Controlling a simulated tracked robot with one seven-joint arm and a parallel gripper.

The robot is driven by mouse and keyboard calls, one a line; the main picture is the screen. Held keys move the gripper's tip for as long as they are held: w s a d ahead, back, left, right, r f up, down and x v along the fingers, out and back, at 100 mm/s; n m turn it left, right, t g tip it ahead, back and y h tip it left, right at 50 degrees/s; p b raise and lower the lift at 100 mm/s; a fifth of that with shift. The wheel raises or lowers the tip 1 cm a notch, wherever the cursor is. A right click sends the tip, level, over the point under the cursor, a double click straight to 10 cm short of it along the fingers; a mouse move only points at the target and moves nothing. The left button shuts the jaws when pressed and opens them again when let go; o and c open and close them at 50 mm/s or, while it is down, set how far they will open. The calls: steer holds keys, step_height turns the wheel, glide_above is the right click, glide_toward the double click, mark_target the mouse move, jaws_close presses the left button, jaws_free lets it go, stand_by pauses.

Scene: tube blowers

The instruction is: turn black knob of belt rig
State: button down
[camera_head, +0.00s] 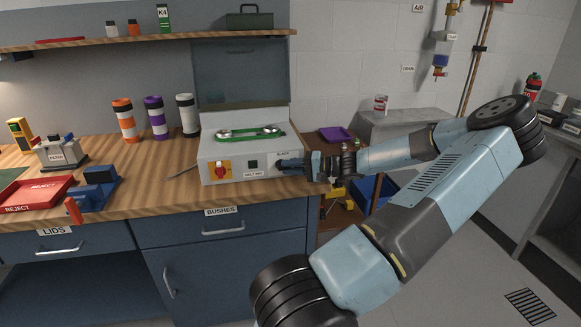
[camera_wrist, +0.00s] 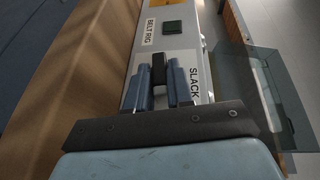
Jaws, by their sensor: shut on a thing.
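The belt rig (camera_head: 207,155) is a pale grey box on the wooden bench, with a green belt loop (camera_head: 250,133) on top and a raised clear lid. Its front panel has a red switch on a yellow plate (camera_head: 220,170) and a dark square (camera_head: 253,164). My gripper (camera_head: 287,163) reaches the panel's right end, beside the SLACK label. In the wrist view the black knob (camera_wrist: 159,69) sits between my two blue-grey fingers, and my gripper (camera_wrist: 160,82) is shut on it. In the head view my fingers hide the knob.
Orange, purple and white cylinders (camera_head: 156,118) stand left of the rig. A red REJECT tray (camera_head: 42,192) and a blue fixture (camera_head: 98,188) lie farther left. A blue bin (camera_head: 372,192) is low behind my arm. The bench front left of my gripper is clear.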

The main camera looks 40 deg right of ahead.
steer(key=shift+f+m+t+y, duration=0.25)
steer(key=shift+m+t+y, duration=0.05)
steer(key=shift+t, duration=0.2)
steer(key=shift+s, duration=0.1)
steer(key=c, duration=1.1)
jaws_free()
steer(key=v, duration=1.3)
steer(key=shift+s+d+f, duration=0.25)
steer(key=shift+s+f, duration=0.05)
